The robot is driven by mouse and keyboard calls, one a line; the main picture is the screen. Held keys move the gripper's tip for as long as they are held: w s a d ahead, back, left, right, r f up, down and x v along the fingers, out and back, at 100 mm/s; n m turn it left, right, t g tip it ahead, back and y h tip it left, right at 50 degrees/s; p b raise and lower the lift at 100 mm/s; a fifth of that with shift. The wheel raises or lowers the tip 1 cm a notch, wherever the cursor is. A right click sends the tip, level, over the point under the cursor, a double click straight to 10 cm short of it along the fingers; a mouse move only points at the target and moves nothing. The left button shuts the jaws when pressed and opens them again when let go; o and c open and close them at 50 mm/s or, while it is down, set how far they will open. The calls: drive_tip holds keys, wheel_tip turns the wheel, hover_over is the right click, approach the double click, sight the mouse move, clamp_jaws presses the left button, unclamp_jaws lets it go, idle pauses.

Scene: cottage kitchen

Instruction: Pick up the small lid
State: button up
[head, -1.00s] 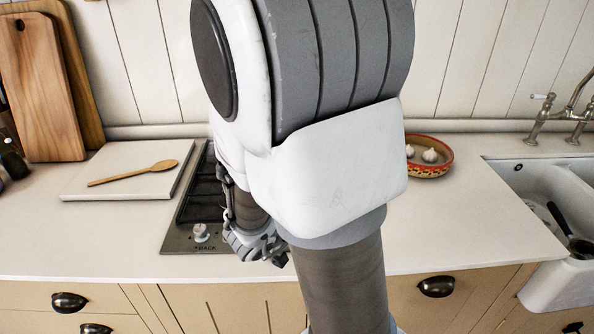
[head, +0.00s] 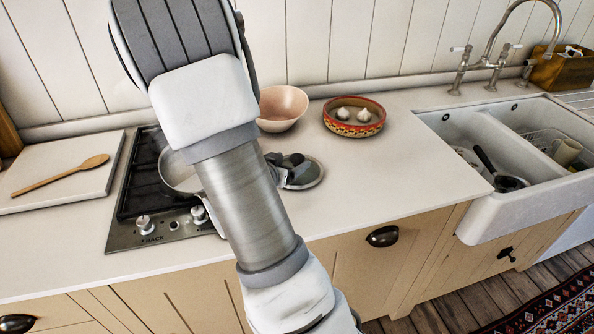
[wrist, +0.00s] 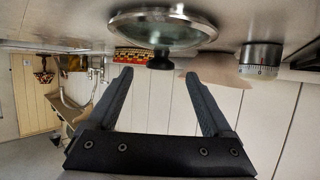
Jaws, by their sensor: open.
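The small lid (head: 312,178) is a round glass lid with a metal rim, lying on the counter right of the hob. In the wrist view, which is upside down, the lid (wrist: 145,32) shows its rim and a black knob (wrist: 160,61). My gripper (wrist: 157,76) is open and empty, with its two dark fingers pointing toward the lid. The knob appears between the fingertips and slightly beyond them; no contact is visible. In the head view my arm and gripper cover the lid's left part.
A pan (head: 178,176) sits on the hob (head: 135,195), left of the lid. A pink bowl (head: 284,103) and a patterned bowl with garlic (head: 355,129) stand behind. A white timer (wrist: 261,58) shows in the wrist view. Counter right of the lid is clear; the sink (head: 480,170) lies beyond.

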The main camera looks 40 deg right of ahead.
sight(295, 160)
drive_tip(key=x, duration=0.5)
drive_tip(key=shift+a+f+b, duration=0.1)
drive_tip(key=shift+f+b, duration=0.1)
drive_tip(key=shift+b, duration=0.15)
clamp_jaws()
